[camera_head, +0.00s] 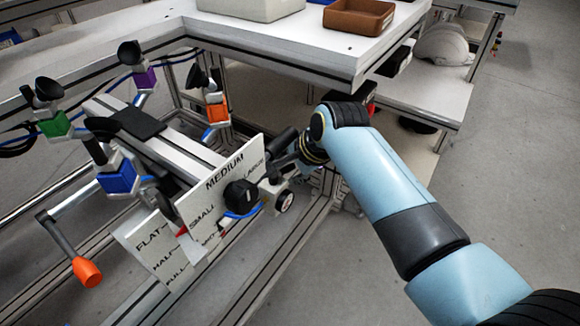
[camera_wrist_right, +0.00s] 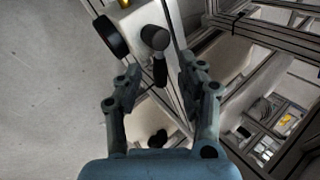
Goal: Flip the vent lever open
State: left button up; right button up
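In the right wrist view a short dark lever (camera_wrist_right: 160,70) with a rounded grey hub (camera_wrist_right: 155,38) sits on a pale housing; it looks like the vent lever. My right gripper (camera_wrist_right: 160,85) is open, with one finger on each side of the lever's free end. I see no clear contact between them. In the head view my right gripper (camera_head: 284,160) is at the right end of the bench fixture, behind the MEDIUM sign (camera_head: 225,172), and the lever cannot be made out there. My left gripper is not in view.
A black knob (camera_head: 240,196) and a dark wheel (camera_head: 285,202) are close to my right gripper. A table (camera_head: 300,45) with a brown tray (camera_head: 358,16) is behind. Floor at right is clear.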

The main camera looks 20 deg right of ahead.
grip_shut()
jog(key=shift+w+r+n+p, duration=0.15)
jog(key=shift+r+n+p, duration=0.25)
jog(key=shift+p, duration=0.65)
jog(key=shift+w+f+n+y+p, duration=0.25)
jog(key=shift+n+y+p, duration=0.15)
jog(key=shift+n+y, duration=0.1)
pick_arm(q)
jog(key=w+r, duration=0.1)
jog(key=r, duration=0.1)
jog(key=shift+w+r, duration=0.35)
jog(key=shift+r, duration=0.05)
pick_arm(e)
jog(key=shift+s+f, duration=0.1)
jog(key=shift+f, duration=0.05)
grip_release()
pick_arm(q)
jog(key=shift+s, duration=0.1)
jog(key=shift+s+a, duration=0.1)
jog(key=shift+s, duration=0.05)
